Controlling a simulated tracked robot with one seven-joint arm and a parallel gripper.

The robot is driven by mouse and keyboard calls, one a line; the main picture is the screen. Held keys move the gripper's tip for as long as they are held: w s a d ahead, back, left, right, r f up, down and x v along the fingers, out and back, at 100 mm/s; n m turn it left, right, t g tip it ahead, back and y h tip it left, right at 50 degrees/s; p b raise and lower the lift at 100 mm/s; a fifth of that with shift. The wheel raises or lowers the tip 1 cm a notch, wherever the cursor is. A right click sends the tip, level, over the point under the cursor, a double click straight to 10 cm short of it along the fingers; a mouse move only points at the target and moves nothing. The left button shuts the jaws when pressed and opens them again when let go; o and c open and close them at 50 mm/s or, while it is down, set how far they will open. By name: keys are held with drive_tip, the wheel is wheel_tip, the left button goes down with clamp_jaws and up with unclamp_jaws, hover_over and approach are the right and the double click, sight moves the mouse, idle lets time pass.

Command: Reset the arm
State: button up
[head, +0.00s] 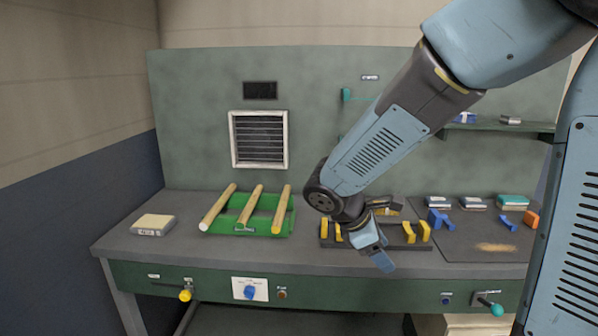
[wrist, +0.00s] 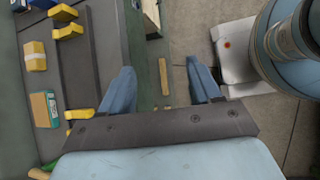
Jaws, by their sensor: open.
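My gripper (head: 375,250) is at the end of my blue arm, in front of the workbench's middle in the head view. The gripper is open and empty. In the head view, my arm and gripper partly hide a dark rack with yellow clips (head: 422,232) on the bench. Yellow clips (wrist: 68,30) also show at the left of the wrist view.
A green cradle (head: 262,222) bears three wooden rods (head: 246,207) on the bench's left half. A pale block (head: 153,223) lies left of it. Blue clamps (head: 440,219) and small boxes stand on the right mat (head: 470,249). Knobs (head: 185,294) stick out from the front panel.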

drive_tip(key=s+d+r+m+t+y, duration=0.2)
drive_tip(key=s+d+r+m+y, duration=0.1)
drive_tip(key=s+r+m, duration=0.3)
drive_tip(key=s+d+r+m+t+y, duration=0.2)
drive_tip(key=s+r+m, duration=0.4)
drive_tip(key=m, duration=0.4)
drive_tip(key=shift+s+d+r+m+y, duration=0.35)
drive_tip(key=shift+d+r+m+y, duration=0.1)
drive_tip(key=shift+y, duration=0.65)
